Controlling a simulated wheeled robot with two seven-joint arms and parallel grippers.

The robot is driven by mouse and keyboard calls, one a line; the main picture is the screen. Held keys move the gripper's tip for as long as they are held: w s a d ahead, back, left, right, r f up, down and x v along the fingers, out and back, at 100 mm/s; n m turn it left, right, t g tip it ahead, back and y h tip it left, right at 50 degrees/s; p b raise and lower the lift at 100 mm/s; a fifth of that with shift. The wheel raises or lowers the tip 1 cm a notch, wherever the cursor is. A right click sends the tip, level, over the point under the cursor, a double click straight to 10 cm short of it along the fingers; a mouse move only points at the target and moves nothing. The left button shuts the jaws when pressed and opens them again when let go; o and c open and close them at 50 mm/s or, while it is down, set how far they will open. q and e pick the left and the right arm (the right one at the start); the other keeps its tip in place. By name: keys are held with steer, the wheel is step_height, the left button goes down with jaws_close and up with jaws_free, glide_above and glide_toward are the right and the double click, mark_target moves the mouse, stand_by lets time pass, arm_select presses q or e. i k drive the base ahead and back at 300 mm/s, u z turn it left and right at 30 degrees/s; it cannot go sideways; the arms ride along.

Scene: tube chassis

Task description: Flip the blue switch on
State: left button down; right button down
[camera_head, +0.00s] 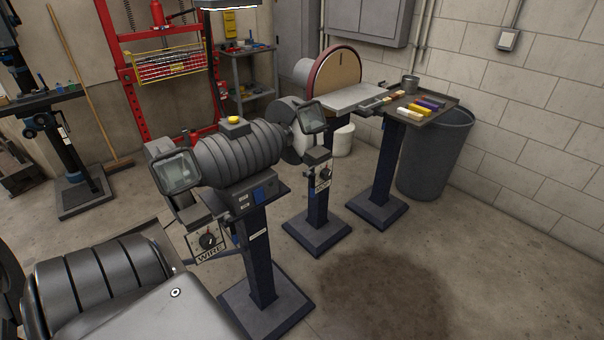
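A blue switch (259,192) sits on the front panel of a grey bench grinder (240,150), below its ribbed motor body. The switch is small here, and I cannot tell which way it is set. The grinder stands on a dark pedestal (259,255) and has a yellow-topped box on its motor. Neither of my grippers shows in this view.
A disc sander (334,75) stands behind. The floor at right is open.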

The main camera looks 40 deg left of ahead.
mark_target(259, 195)
steer(key=u, duration=0.3)
steer(key=i, duration=0.85)
steer(key=u, duration=0.7)
